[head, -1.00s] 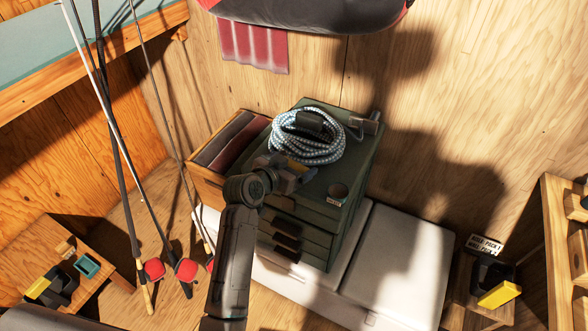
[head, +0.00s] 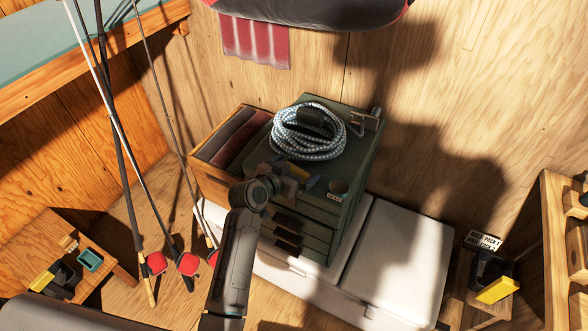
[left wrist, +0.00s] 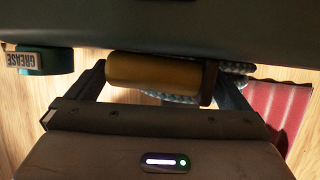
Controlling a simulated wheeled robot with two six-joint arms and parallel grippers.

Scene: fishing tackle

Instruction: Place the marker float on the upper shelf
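The marker float appears to be the yellow-orange cylinder with a dark brown end (left wrist: 153,70) in the left wrist view. It lies crosswise between both fingers of my left gripper (left wrist: 163,75), which seem to touch its ends. In the head view my left gripper (head: 291,175) is at the front part of the green drawer cabinet's top, and the float is mostly hidden there. A shelf with a teal surface (head: 45,48) is at the upper left; I cannot tell whether it is the upper shelf. My right gripper is not in view.
A coiled rope (head: 309,132) lies on the green cabinet (head: 352,165). A small labelled tin (head: 338,189) stands beside my left gripper. Fishing rods (head: 122,140) lean at left. A white chest (head: 402,255) is at right. A wooden rack (head: 556,240) stands far right.

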